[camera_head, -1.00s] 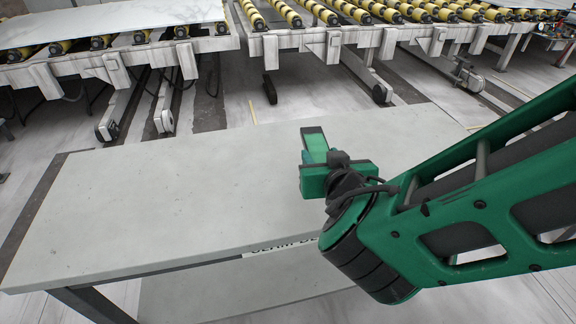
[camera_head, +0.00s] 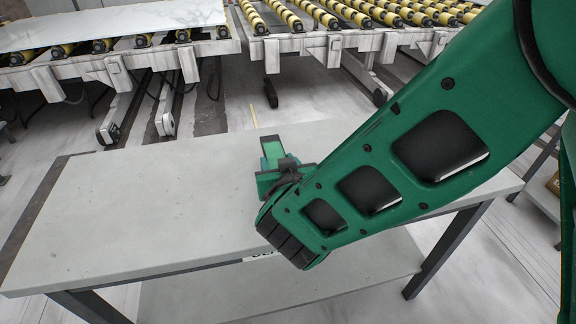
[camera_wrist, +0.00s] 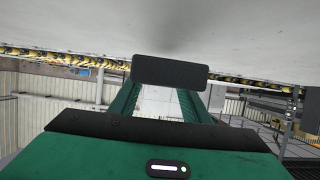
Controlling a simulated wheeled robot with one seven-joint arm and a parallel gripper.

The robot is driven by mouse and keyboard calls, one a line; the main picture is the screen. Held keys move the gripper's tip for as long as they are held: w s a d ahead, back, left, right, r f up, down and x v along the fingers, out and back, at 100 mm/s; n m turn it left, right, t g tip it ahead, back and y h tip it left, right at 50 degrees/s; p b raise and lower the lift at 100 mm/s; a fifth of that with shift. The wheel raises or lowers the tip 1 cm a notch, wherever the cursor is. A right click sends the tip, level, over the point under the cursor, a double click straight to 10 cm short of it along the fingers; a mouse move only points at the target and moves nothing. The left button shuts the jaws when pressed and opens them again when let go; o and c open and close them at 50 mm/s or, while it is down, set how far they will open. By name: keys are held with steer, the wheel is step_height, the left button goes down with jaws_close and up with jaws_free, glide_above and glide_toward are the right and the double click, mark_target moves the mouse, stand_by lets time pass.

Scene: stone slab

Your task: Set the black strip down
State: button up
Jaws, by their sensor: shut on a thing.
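My gripper (camera_head: 271,158) is over the right-hand part of the pale table (camera_head: 130,215), with its green fingers pointing toward the far edge. In the wrist view it is shut on the black strip (camera_wrist: 170,72), a flat dark bar lying across the ends of the two green fingers. In the head view the strip is small and hard to make out at the fingertips.
The table top is bare, with wide free room left of my gripper. Behind it stand roller conveyors (camera_head: 350,15) with yellow-banded rollers. A pale stone slab (camera_head: 120,25) lies on the left conveyor. A lower shelf (camera_head: 300,290) shows under the table.

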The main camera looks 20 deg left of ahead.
steer(key=shift+w+a+f, duration=0.3)
steer(key=shift+f, duration=1.9)
steer(key=shift+f, duration=0.1)
steer(key=o, duration=1.4)
steer(key=v, duration=1.2)
